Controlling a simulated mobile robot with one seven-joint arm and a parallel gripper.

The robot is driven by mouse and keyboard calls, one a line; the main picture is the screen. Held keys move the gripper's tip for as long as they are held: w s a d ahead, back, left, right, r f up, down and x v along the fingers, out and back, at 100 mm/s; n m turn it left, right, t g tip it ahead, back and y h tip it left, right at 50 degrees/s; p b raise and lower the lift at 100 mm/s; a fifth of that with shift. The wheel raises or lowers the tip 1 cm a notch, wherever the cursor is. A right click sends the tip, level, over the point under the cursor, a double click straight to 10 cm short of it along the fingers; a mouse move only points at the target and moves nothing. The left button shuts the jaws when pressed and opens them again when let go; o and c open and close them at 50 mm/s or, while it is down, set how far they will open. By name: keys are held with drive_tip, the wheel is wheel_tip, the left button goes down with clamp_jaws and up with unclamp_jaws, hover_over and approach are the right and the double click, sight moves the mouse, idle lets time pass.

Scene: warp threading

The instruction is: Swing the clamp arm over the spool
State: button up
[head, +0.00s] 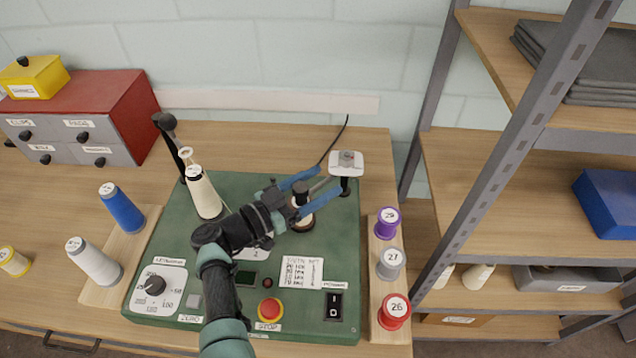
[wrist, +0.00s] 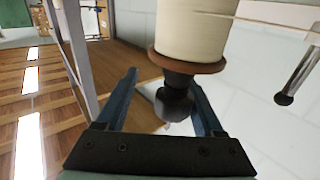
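My gripper (head: 322,184) reaches right across the green machine (head: 240,325), its two blue fingers apart. In the head view a dark knob (head: 301,187) stands between the fingers, above a pale round body partly hidden by my gripper. In the wrist view the knob (wrist: 174,98) is between the fingers, with a gap at its left, joined to a cream spool (wrist: 192,30) with a brown flange. A white block (head: 346,160) on a black post stands beyond the fingertips. I cannot tell for certain which part is the clamp arm.
Another cream spool (head: 204,196) stands at the machine's left, beside a black-knobbed lever (head: 165,122). Thread spools stand on wooden strips at both sides, including a blue one (head: 122,207) and a red one (head: 395,311). A metal-framed shelf (head: 500,170) stands at the right.

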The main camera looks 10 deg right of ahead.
drive_tip(key=shift+a+f, duration=0.1)
drive_tip(key=v, duration=1.2)
drive_tip(key=shift+s+a+b, duration=0.2)
drive_tip(key=shift+a+b, duration=0.2)
drive_tip(key=shift+b, duration=0.05)
